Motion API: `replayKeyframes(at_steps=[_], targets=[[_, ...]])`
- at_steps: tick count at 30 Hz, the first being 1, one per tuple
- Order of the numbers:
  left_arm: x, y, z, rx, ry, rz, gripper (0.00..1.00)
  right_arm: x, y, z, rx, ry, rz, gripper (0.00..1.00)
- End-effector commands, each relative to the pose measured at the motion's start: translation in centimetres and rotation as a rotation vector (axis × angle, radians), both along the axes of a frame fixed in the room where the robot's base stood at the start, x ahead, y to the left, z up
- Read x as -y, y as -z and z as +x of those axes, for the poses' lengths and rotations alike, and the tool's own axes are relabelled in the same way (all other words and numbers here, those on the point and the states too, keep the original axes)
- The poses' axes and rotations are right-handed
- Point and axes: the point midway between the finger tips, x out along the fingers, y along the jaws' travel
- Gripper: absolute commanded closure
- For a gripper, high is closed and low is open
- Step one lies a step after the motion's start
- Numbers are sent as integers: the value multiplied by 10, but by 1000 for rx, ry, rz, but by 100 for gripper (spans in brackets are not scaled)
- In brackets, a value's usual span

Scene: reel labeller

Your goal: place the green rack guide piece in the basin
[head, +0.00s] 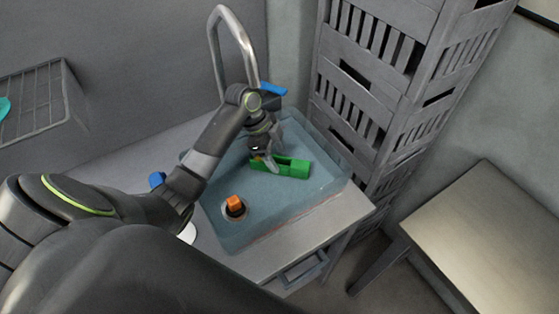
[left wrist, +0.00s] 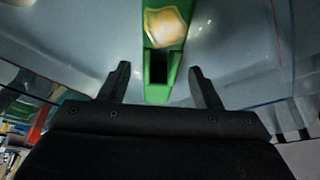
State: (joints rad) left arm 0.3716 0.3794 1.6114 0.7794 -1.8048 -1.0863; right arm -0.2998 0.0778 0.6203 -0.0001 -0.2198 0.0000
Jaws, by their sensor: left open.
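The green rack guide piece (head: 290,166) lies inside the blue-grey basin (head: 300,209), toward its back right. My left gripper (head: 265,162) is at the left end of the green piece, above the basin floor. In the left wrist view the green piece (left wrist: 162,45) runs up between the two fingers (left wrist: 162,88), with a gap on each side. A tan patch and a dark slot show on it. The left gripper is open and does not grip the piece. My right gripper is not in view.
An orange piece (head: 235,203) sits at the round drain in the basin's front left. A tall curved tap (head: 232,45) rises behind. Stacked grey crates (head: 370,90) stand close on the right. A bare table (head: 490,240) is at far right.

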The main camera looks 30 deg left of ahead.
Motion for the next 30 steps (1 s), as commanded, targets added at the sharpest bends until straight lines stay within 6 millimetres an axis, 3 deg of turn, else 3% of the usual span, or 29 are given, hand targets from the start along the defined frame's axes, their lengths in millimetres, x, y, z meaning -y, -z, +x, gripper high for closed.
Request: replayKeyframes(at_steps=[6,13,30], targets=[[-20,-45,-4,5,0,6,42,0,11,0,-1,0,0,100],[-31,-76,-7,4,0,2,42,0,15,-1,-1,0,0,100],[-33,-84,-8,1,0,0,42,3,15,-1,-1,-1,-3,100]])
